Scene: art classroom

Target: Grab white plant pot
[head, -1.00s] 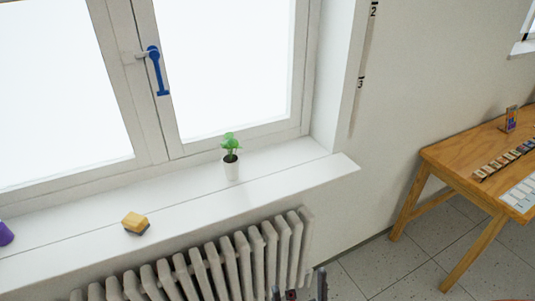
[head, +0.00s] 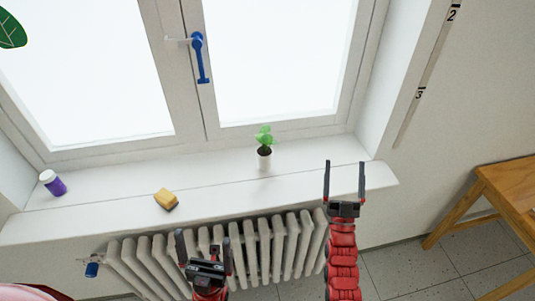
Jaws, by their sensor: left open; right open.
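The white plant pot (head: 264,162) stands upright on the windowsill, with dark soil and a small green plant (head: 265,136) in it. My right gripper (head: 344,182) is open and empty, in front of the sill's right part. It is to the right of the pot and apart from it. My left gripper (head: 203,250) is open and empty, low in front of the radiator, to the left of and below the pot. Nothing hides the pot.
The white windowsill (head: 220,200) carries a yellow sponge (head: 166,199) and a purple jar with a white lid (head: 53,183) to the left. A radiator (head: 262,250) stands below the sill. A blue window handle (head: 200,58) is above. A wooden table (head: 510,190) is at right.

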